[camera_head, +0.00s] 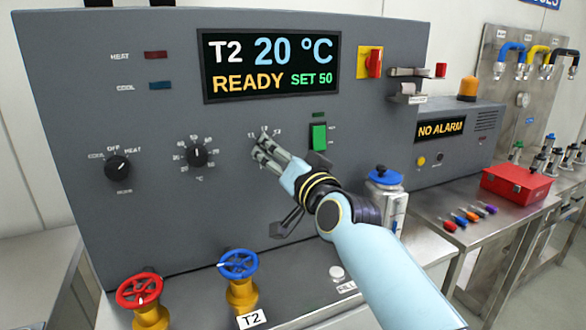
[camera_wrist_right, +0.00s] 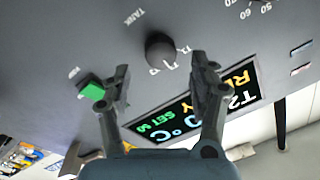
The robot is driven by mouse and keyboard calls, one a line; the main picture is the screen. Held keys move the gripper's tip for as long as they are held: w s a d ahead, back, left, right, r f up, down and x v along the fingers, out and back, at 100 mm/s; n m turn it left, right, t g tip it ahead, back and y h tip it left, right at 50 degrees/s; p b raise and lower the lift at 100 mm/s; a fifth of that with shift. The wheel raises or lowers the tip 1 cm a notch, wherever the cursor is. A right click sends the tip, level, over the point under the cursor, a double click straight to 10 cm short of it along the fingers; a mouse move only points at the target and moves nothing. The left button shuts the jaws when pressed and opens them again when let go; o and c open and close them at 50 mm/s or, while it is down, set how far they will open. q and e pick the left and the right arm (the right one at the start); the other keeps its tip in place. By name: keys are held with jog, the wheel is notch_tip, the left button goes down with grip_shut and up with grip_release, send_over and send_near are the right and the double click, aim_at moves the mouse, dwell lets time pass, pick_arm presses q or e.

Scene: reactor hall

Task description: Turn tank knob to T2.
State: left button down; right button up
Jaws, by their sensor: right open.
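The tank knob (camera_wrist_right: 160,50) is a dark round knob on the grey panel, with "TANK" and T labels printed near it in the right wrist view. I cannot tell clearly which label its pointer faces. My right gripper (camera_wrist_right: 161,68) is open, its fingers on either side of the knob in that view and apart from it. In the head view the right gripper (camera_head: 264,150) points at the panel and hides the knob. The display (camera_head: 272,66) reads T2, 20 °C, READY, SET 50. My left gripper is not in view.
A green switch (camera_head: 319,137) sits close right of my gripper. A temperature knob (camera_head: 196,155) and a mode knob (camera_head: 117,168) are to the left. Red (camera_head: 139,290) and blue (camera_head: 238,264) valve wheels stand below. A blue-lidded canister (camera_head: 385,190) stands behind my right arm.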

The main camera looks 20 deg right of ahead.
jog(key=s, duration=0.8)
jog(key=shift+s+d+f, duration=0.2)
jog(key=shift+s+d, duration=0.05)
jog(key=shift+d, duration=0.1)
jog(key=shift+f, duration=0.1)
